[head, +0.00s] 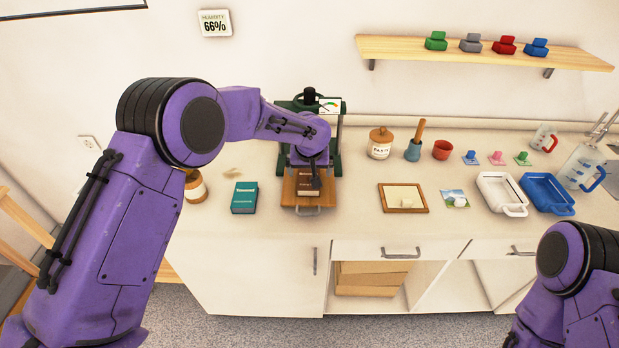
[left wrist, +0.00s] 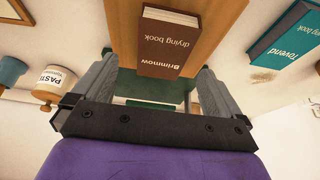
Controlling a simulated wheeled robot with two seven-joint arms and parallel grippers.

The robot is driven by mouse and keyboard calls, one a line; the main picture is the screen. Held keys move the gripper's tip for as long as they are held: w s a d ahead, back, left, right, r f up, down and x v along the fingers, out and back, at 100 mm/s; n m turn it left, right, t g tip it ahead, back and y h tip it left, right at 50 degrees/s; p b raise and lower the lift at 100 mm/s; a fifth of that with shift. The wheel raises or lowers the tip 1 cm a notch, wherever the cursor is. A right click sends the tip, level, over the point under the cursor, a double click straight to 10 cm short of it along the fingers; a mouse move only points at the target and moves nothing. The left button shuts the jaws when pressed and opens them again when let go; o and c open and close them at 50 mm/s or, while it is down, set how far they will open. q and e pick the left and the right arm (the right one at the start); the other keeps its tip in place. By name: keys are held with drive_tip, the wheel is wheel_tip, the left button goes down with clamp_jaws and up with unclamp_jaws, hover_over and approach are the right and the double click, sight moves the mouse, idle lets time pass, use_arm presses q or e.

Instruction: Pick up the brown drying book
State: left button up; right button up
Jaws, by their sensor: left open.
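The brown drying book (head: 304,188) lies on a wooden board (head: 290,192) that juts out at the front of a green press on the counter. In the left wrist view the brown book (left wrist: 165,42) shows its cover lettering upside down, "Brimmow drying book". My left gripper (head: 314,181) is over the board at the book and partly covers it in the head view. In the left wrist view my left gripper (left wrist: 156,72) is open, one finger to each side of the book's near end, with nothing held. My right gripper is out of view; only part of that arm shows.
A teal book (head: 244,198) lies left of the board; it also shows in the left wrist view (left wrist: 285,42). The green press (head: 337,150) stands behind. A paste jar (head: 380,143) and a wooden frame (head: 403,198) are to the right. Counter between them is clear.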

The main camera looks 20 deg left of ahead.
sight(309, 176)
use_arm(q)
drive_tip(key=p+x, duration=0.1)
drive_tip(key=x, duration=0.3)
drive_tip(key=shift+a+f+p, duration=0.2)
drive_tip(key=shift+a+p, duration=0.05)
drive_tip(key=shift+p, duration=0.05)
drive_tip(key=shift+f, duration=0.15)
drive_tip(key=shift+f, duration=0.25)
drive_tip(key=c, duration=1.2)
